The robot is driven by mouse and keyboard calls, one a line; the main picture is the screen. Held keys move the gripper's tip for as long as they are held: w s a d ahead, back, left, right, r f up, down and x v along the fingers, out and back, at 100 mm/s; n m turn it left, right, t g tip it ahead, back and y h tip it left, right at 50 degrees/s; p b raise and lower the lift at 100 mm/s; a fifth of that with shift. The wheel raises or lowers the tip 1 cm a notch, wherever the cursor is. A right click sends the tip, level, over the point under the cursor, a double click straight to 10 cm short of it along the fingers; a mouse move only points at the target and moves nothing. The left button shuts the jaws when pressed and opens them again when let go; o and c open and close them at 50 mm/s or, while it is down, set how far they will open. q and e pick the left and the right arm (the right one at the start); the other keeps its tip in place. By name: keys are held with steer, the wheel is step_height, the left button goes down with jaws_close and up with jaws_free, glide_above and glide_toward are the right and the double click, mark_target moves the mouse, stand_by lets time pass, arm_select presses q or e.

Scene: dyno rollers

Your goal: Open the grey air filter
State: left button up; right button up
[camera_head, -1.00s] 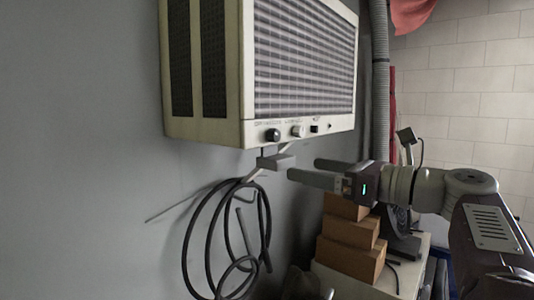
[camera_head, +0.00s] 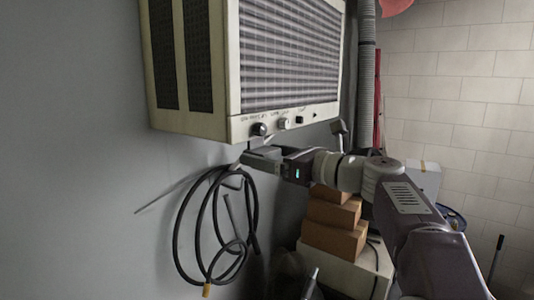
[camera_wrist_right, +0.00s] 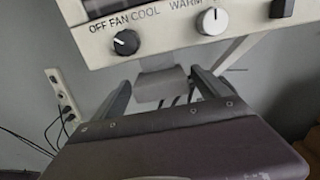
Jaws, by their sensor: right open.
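A cream wall unit (camera_head: 200,125) with a slatted grey front grille (camera_head: 290,55) hangs on the wall; no separate part labelled as a filter shows. A small grey block (camera_wrist_right: 155,87) sits under its lower edge in the right wrist view. My right gripper (camera_head: 262,156) is just below the unit's control strip. In the right wrist view its open fingers (camera_wrist_right: 160,80) stand on either side of the block, with gaps visible; I cannot tell whether either touches it. In the head view the gripper largely covers the block. My left gripper is not in view.
A black knob (camera_wrist_right: 126,42) and a white knob (camera_wrist_right: 212,21) are close above the fingers. A dark coiled cable (camera_head: 178,240) hangs on the wall below. Stacked cardboard boxes (camera_head: 333,238) stand under my right arm. A wall socket strip (camera_wrist_right: 62,95) is at left.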

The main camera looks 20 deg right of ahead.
jaws_close()
step_height(320, 180, down, 24)
steer(key=b, duration=2)
steer(key=shift+r, duration=0.25)
jaws_free()
steer(key=shift+w, duration=0.1)
steer(key=b+v, duration=0.2)
steer(key=v, duration=0.7)
steer(key=shift+b, duration=0.3)
steer(key=shift+d, duration=0.1)
